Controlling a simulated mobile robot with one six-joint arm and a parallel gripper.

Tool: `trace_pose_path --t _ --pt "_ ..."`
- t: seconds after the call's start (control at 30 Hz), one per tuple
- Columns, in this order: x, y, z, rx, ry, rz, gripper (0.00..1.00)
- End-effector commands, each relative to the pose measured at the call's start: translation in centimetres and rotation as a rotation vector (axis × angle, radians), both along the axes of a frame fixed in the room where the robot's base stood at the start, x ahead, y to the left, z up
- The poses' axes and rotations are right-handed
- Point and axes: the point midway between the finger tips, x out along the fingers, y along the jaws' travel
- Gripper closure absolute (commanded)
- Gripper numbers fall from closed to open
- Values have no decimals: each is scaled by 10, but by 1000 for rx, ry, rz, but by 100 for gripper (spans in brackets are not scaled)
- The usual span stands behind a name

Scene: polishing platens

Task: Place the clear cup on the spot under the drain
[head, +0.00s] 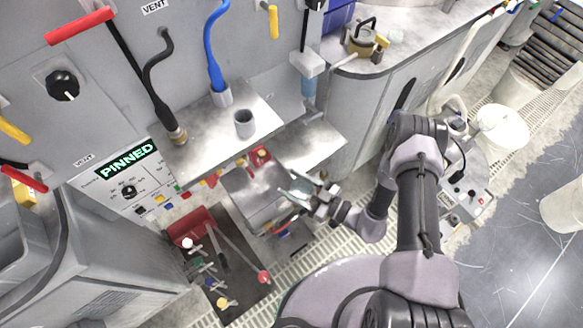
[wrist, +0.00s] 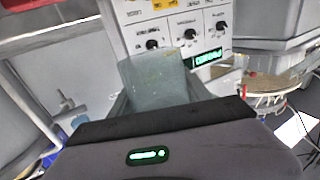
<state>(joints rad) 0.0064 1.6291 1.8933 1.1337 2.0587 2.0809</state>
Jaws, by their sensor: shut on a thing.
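The clear cup (wrist: 155,82) is a pale, greenish see-through vessel in the wrist view, between the fingers of my gripper. In the head view my gripper (head: 303,187) is shut on it, in front of the lower metal shelf (head: 318,150). The cup is small and hard to make out there. A white fitting with a pale blue tube (head: 308,86) hangs down above that shelf; it may be the drain. A marked spot beneath it cannot be made out.
A grey cup (head: 244,124) stands on the upper metal shelf (head: 200,150) beside the blue hose (head: 214,50).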

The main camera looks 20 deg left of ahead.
Motion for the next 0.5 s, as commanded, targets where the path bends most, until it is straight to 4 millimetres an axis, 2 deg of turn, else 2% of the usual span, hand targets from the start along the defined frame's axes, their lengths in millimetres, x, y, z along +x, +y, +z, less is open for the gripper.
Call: trace_pose_path --t 0.17,0.27,0.37,0.47,0.5 --pt "-4 -3 1 0 -1 -1 90" --pt "8 -11 7 -2 -3 -35 90" --pt "32 -31 22 -5 -3 -117 90" --pt "62 -64 46 -7 -2 -239 90" --pt "74 -81 57 -8 -1 -295 90"
